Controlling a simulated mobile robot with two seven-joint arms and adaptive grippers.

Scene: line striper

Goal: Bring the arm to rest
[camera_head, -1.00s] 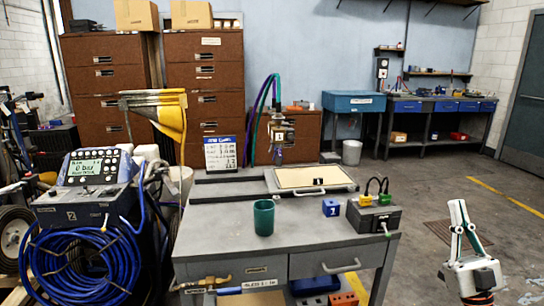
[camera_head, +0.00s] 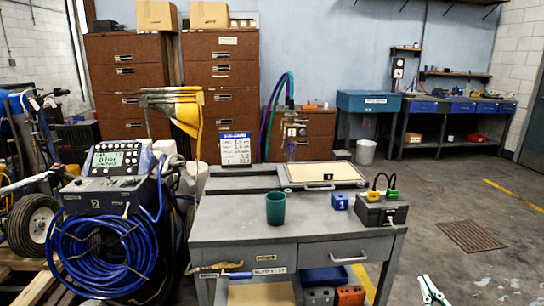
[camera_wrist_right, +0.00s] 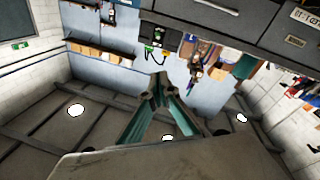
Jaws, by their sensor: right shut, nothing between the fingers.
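My right gripper (camera_head: 424,279) shows at the bottom right edge in the head view, pointing up, with only its finger ends in the picture. It is to the right of the workbench (camera_head: 235,228) and apart from it, over the floor. In the right wrist view the gripper's teal fingers (camera_wrist_right: 157,82) come together at their tips with nothing between them. That view shows the room upside down. The rest of my right arm is out of the head view, and my left gripper is not seen.
A striper machine with coiled blue hose (camera_head: 100,252) stands at left. The floor on the right is open around a grate (camera_head: 471,236).

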